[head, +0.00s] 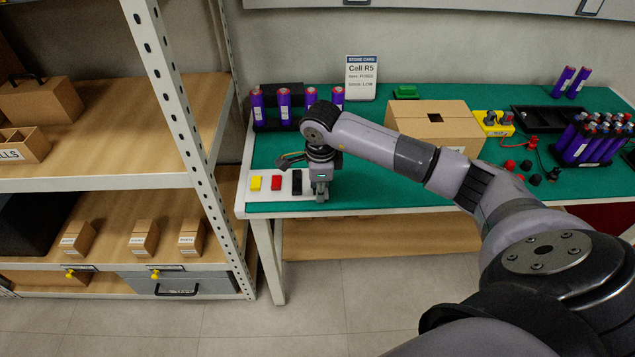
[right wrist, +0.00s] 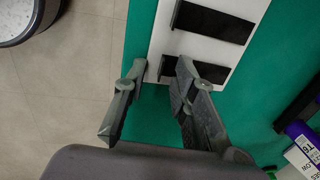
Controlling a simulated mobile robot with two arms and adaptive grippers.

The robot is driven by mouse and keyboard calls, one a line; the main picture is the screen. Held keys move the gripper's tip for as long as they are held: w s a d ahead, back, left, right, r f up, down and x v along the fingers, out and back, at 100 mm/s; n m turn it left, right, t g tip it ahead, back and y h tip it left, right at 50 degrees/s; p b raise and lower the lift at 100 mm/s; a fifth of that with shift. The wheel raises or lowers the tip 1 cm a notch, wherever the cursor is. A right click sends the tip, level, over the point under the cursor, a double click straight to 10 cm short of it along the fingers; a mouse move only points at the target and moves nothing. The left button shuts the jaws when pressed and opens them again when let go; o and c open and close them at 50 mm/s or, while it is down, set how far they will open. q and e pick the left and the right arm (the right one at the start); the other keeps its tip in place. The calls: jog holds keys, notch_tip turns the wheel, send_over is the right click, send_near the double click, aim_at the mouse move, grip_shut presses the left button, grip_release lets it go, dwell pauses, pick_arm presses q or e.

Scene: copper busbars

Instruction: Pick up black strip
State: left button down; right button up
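A white board (head: 287,190) lies at the left front of the green-topped table. My right gripper (head: 320,196) points down over the board's right end, beside that black strip. In the right wrist view, one black strip (right wrist: 212,22) lies clear on the board. A second black strip (right wrist: 212,72) lies nearer my right gripper (right wrist: 162,68), whose open fingers hold nothing. The right-hand finger partly hides this strip. My left gripper is out of view.
Several purple cylinders (head: 284,104) stand behind the board, and a sign (head: 361,78) stands at the back. A cardboard box (head: 432,123) sits right of the gripper. A shelf rack (head: 175,100) rises close left of the table.

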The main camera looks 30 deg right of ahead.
jog(key=shift+c, duration=0.4)
grip_shut()
jog(key=shift+r, duration=0.1)
